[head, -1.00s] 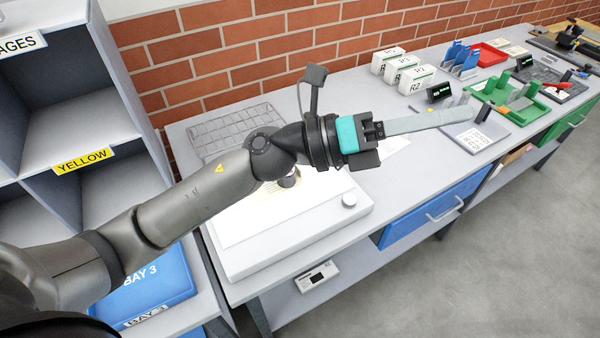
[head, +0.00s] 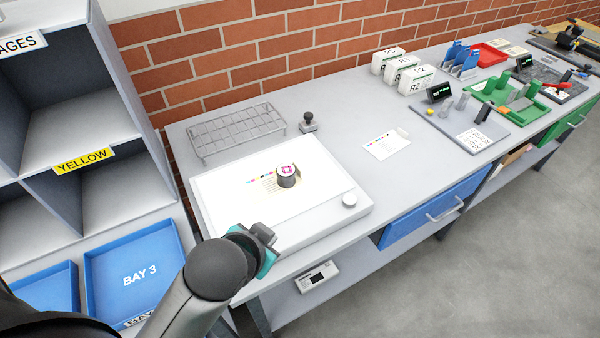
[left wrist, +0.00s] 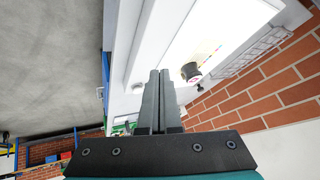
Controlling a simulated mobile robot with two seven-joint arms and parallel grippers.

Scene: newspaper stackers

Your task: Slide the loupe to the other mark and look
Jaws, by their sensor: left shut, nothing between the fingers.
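The loupe (head: 287,176), a small dark cylinder with a magenta pattern showing in its top, stands on the lit sheet of the white light box (head: 300,232). Coloured print marks (head: 262,181) lie on the sheet just left of it. The loupe also shows in the left wrist view (left wrist: 191,72), beyond the fingertips and apart from them. My left gripper (head: 268,240) is at the front edge of the light box, partly hidden by its own arm. In the left wrist view its fingers (left wrist: 158,74) are shut together with nothing between them. My right gripper is in no view.
A wire rack (head: 237,131) and a dark-knobbed stamp-like object (head: 308,122) stand behind the light box. A white knob (head: 349,199) sits at its front right. A printed card (head: 386,145) lies to the right, with clear table around it. Blue trays (head: 140,275) are at left.

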